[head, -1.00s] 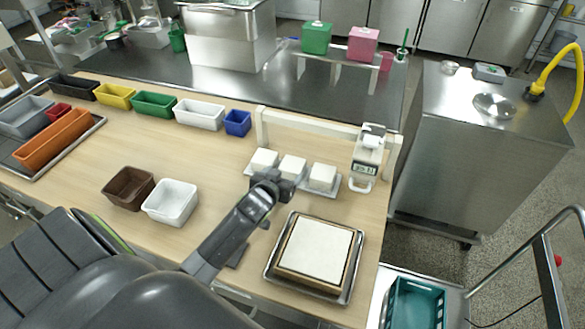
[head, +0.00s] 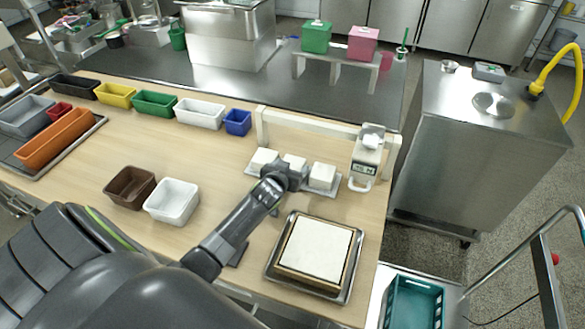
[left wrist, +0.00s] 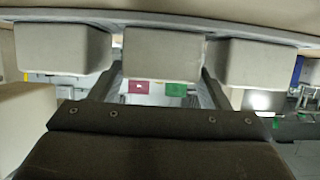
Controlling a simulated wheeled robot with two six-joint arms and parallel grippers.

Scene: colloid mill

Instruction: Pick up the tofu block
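Three white tofu blocks stand in a row on a pale tray (head: 335,191): a left block (head: 263,159), a middle block (head: 296,161) and a right block (head: 322,175). My left gripper (head: 289,174) is at the near side of the middle block and covers its lower part in the head view. In the left wrist view, where the scene appears upside down, the middle tofu block (left wrist: 162,56) sits between the two spread fingers of my left gripper (left wrist: 160,88). Contact between fingers and block cannot be told. My right gripper is not in view.
A white rail (head: 310,122) runs behind the blocks. A white device with a display (head: 366,158) stands right of them. A metal tray with a white slab (head: 316,250) lies nearer. White (head: 172,201) and brown (head: 129,187) bins are left; the wood between is clear.

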